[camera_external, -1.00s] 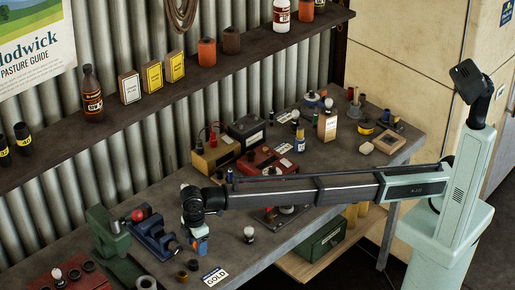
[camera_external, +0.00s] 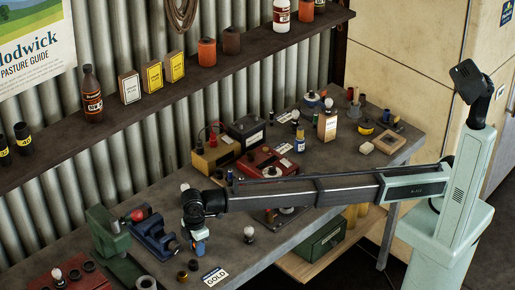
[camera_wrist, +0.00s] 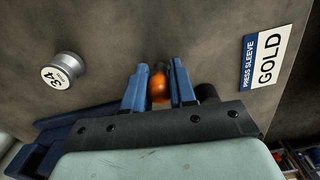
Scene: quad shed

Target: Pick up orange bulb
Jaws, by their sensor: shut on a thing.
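The orange bulb (camera_wrist: 158,85) is between the two blue fingers of my gripper (camera_wrist: 159,78) in the wrist view. The gripper is shut on it, with a finger against each side. In the external view my gripper (camera_external: 200,248) points down over the front part of the workbench. The bulb is mostly hidden by the fingers there. I cannot tell whether the bulb still touches the bench.
A GOLD card (camera_external: 215,275) lies near the bench's front edge. Small brown cylinders (camera_external: 194,264) stand left of it. A blue vise (camera_external: 153,238) stands left of my gripper, and a white bulb (camera_external: 249,234) to the right. A silver round piece (camera_wrist: 62,72) shows in the wrist view.

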